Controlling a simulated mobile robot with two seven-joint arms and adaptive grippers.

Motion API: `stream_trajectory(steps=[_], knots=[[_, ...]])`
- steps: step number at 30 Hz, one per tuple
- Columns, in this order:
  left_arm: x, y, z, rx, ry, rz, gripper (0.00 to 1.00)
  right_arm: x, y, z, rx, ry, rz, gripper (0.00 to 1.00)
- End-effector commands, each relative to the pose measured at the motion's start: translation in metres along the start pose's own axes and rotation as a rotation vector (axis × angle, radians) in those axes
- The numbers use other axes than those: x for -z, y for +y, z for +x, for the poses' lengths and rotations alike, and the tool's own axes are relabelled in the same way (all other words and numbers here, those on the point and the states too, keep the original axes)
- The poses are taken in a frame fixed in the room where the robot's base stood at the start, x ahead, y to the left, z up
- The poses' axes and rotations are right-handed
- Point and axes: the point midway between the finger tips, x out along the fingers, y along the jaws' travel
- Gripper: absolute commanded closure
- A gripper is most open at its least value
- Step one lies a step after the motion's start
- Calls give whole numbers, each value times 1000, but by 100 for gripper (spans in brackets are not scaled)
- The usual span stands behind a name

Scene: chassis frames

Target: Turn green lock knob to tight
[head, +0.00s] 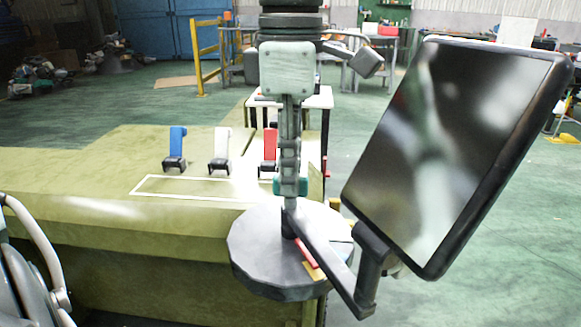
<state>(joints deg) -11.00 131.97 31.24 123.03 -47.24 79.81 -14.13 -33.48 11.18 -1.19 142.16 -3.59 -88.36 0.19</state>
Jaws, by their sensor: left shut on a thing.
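My left gripper (290,190) reaches straight down from the top of the head view. Its fingertips are at the green lock knob (278,187), and it is shut on it. The fingers cover the middle of the knob; only a little green shows at its sides, so its angle is hard to tell. The knob is at the right end of a row on the olive bench (80,200). To its left stand upright red (270,144), white (222,142) and blue (178,138) lock knobs on black bases. My right gripper is not in view.
A large dark screen (450,150) on a bracket fills the right foreground. A dark round plate (265,255) sits in front of the bench's right end. A white-topped table (318,98) stands behind. The bench top's left part is clear.

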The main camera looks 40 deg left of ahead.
Motion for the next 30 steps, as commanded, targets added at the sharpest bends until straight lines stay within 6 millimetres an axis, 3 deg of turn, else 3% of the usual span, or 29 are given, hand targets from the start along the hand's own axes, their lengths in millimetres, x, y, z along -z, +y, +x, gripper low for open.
stream_trajectory(steps=[10,11,16,25,30], knots=[[0,0,0,-2,-1,6,100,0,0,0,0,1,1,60],[0,0,0,-2,-1,6,85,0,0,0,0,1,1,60],[0,0,0,-1,-1,5,66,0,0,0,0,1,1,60],[0,0,-2,-2,0,4,66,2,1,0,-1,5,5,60],[-1,1,-20,-5,-2,3,66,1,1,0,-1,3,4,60]])
